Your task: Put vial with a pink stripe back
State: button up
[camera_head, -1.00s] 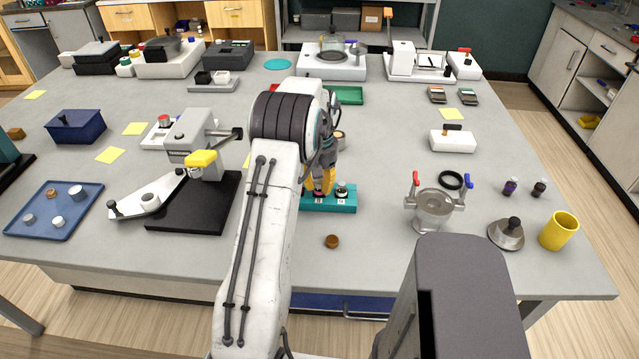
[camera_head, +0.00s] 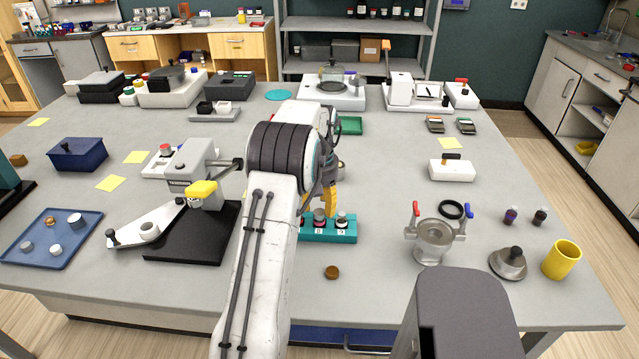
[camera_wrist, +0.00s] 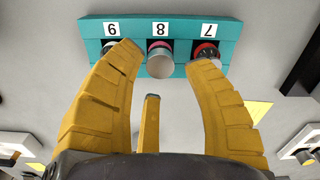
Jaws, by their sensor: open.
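The teal rack (camera_head: 345,239) stands on the bench with vials in numbered slots; it also shows in the wrist view (camera_wrist: 232,28). The vial with a pink stripe (camera_wrist: 160,64) stands in the middle slot, labelled 8, its silvery end facing my camera. In the head view this middle vial (camera_head: 319,217) appears upright, beside another vial (camera_head: 342,219). My gripper (camera_wrist: 165,57) is open, its yellow fingers spread on either side of the striped vial with gaps. In the head view my gripper (camera_head: 329,203) is just above the rack, partly hidden by my arm.
A red-marked vial (camera_wrist: 206,52) and a dark-and-white one (camera_wrist: 111,48) flank the middle slot, close to my fingertips. A brown cap (camera_head: 332,272) lies in front of the rack.

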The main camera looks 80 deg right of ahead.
notch_tip(320, 180, up, 8)
jog(key=shift+r, duration=0.25)
dwell(1.1)
